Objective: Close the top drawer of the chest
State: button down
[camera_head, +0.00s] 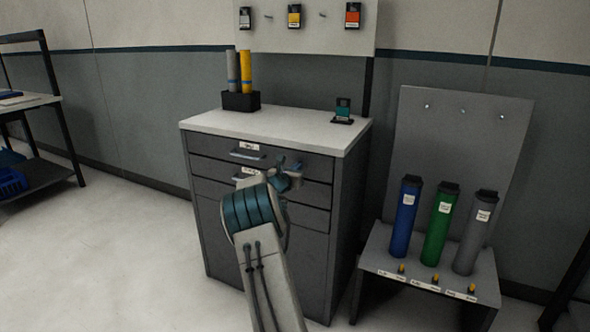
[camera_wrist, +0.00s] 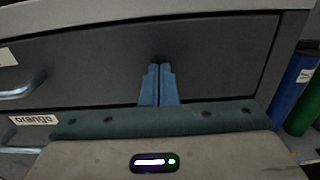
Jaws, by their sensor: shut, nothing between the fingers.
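The grey chest (camera_head: 220,230) stands at centre in the head view, with a pale top. Its top drawer (camera_head: 205,148) has a dark front, a label and a metal handle (camera_head: 247,154); its front looks about flush, though a small gap cannot be ruled out. In the wrist view the top drawer front (camera_wrist: 90,70) fills the upper middle, with the handle (camera_wrist: 22,88) at left. My gripper (camera_wrist: 158,70) is shut and empty, its blue fingertips at or very near the drawer front, right of the handle. Contact cannot be told. In the head view my gripper (camera_head: 284,163) partly hides the drawer.
A second drawer with an "orange" label (camera_wrist: 34,119) lies below. On the chest stand a black holder (camera_head: 240,101) with two rolls and a small dark item (camera_head: 343,110). Right is a grey stand (camera_head: 430,265) with blue, green and grey rolls. Floor at left is clear.

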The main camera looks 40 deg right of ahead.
jog(key=shift+s+d+r, duration=0.1)
jog(key=shift+d+r, duration=0.2)
jog(key=shift+r, duration=0.15)
jog(key=shift+a+f, duration=0.1)
jog(key=shift+a, duration=0.05)
jog(key=b+v, duration=0.1)
jog(key=v, duration=1.3)
jog(key=shift+a+f, duration=0.15)
jog(key=shift+f, duration=0.2)
jog(key=s+a+r+m+g+y+p, duration=0.2)
jog(key=s+a+r+m+g+p, duration=0.1)
jog(key=s+r+m+p, duration=0.4)
jog(key=s+a+r+m+g+y+p, duration=0.25)
jog(key=s+a+r+m, duration=0.2)
jog(key=s, duration=0.35)
jog(key=s+a+r+m+y+p, duration=0.4)
jog(key=s+a+m+y+p, duration=0.1)
jog(key=s+a, duration=0.5)
jog(key=s+a+r+m+y+p, duration=0.5)
jog(key=s+a+p, duration=0.4)
jog(key=a, duration=0.6)
jog(key=s+m+y, duration=0.1)
jog(key=s+m, duration=0.1)
jog(key=shift+s+a, duration=0.25)
jog(key=shift+a, duration=0.05)
